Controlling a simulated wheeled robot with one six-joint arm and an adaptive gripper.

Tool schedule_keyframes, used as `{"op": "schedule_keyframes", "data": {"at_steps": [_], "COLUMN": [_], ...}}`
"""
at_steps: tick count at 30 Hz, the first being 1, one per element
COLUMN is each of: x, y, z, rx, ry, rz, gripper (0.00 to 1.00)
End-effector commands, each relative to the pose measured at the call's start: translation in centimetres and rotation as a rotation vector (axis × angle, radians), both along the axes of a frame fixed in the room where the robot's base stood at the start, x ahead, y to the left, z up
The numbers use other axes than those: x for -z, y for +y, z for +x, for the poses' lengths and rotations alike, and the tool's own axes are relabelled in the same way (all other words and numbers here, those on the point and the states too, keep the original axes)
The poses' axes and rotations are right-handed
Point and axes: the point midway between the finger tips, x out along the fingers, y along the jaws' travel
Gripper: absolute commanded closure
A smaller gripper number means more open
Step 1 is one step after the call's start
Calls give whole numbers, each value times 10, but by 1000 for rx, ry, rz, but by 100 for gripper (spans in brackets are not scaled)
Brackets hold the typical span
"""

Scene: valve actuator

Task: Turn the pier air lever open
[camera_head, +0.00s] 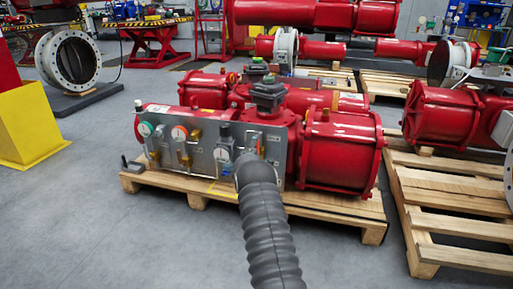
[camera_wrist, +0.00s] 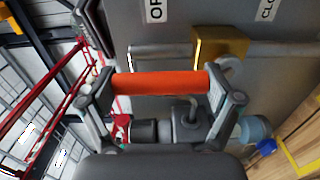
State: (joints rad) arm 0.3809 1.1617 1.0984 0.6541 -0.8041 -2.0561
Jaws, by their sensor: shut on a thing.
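The orange lever (camera_wrist: 160,84) lies across the wrist view, between the two fingers of my gripper (camera_wrist: 164,92). The fingers are shut on it, one near each end of its visible length. Behind it are a brass valve body (camera_wrist: 221,46) and a thin metal pipe (camera_wrist: 160,52). The lever runs roughly along the pipe in this picture. In the head view, my arm reaches the grey panel (camera_head: 222,133) on the red actuator (camera_head: 340,150) and hides most of my gripper and the lever.
An open-side label (camera_wrist: 155,10) and a close-side label (camera_wrist: 268,10), both cut off, are on the panel. Gauges (camera_head: 179,132) and other fittings sit left of my arm. The actuator rests on a wooden pallet (camera_head: 330,212). A yellow stand (camera_head: 30,125) is at left; the front-left floor is clear.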

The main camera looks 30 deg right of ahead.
Motion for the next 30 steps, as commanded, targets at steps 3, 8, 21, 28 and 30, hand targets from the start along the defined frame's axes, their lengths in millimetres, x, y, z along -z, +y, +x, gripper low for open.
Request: {"op": "schedule_keyframes", "data": {"at_steps": [3,8,21,28,30], "x": [2,1,0,0,0], "y": [0,1,15,41,51], "z": [0,0,-11,-35,-44], "rx": [0,-1,-2,-2,-3], "ry": [1,0,1,1,1], "rz": [1,1,2,1,1], "gripper": [0,0,0,0,0]}}
